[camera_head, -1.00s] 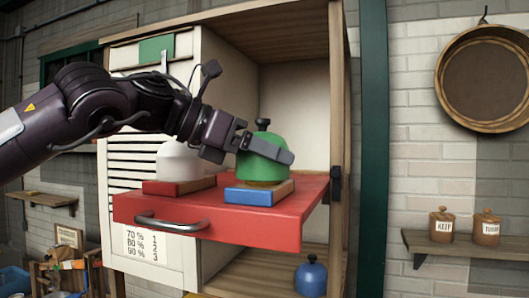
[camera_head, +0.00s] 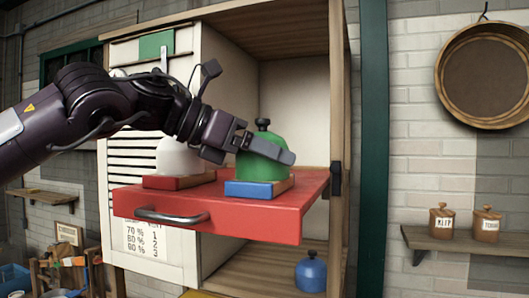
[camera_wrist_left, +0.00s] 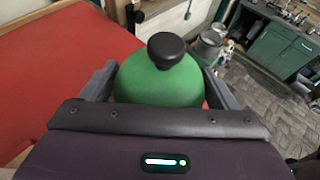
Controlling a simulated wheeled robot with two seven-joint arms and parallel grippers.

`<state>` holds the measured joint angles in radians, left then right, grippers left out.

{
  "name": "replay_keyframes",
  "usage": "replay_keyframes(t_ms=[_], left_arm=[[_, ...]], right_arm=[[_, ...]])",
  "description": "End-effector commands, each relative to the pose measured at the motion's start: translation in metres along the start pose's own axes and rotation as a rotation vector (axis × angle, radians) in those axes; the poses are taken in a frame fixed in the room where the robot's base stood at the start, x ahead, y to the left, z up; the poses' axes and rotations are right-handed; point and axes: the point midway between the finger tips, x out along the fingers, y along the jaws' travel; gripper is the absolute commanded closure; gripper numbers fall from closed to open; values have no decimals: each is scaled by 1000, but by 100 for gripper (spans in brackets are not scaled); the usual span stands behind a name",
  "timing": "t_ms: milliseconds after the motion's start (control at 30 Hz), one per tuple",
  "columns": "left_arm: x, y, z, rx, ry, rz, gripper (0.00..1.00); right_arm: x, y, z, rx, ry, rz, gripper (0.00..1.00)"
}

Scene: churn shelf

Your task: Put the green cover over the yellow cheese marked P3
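The green cover (camera_head: 262,163), a dome with a black knob, stands upright on a wooden board with a blue front (camera_head: 258,189) on the red pull-out shelf (camera_head: 222,217). In the left wrist view the green cover (camera_wrist_left: 160,86) sits between my two fingers, which lie against its sides. My left gripper (camera_head: 262,150) is shut on it. No yellow cheese and no P3 mark can be made out; whatever is under the cover is hidden. My right gripper is not in view.
A white dome (camera_head: 180,158) stands on a red-fronted board (camera_head: 178,182) left of the green cover, partly behind my gripper. A blue cover (camera_head: 311,274) stands on the lower shelf. The cabinet post (camera_head: 338,120) rises at the right. The red shelf's front strip is clear.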

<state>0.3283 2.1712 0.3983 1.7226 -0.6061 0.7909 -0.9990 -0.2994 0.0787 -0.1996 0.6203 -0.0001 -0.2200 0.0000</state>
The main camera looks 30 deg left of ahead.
Motion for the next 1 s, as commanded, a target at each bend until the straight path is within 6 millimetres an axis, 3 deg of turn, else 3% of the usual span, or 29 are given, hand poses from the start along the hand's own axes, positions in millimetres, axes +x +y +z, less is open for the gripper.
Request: replay_keyframes(t_ms=[133, 433, 800, 1000], left_arm=[[0, 0, 0, 0, 0, 0, 0], [-5, 0, -1, 1, -1, 1, 0], [-64, 0, -2, 1, -2, 3, 0], [-78, 0, 0, 1, 0, 1, 0]], right_arm=[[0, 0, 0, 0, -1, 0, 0], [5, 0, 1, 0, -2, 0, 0], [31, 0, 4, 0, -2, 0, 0], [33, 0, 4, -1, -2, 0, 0]])
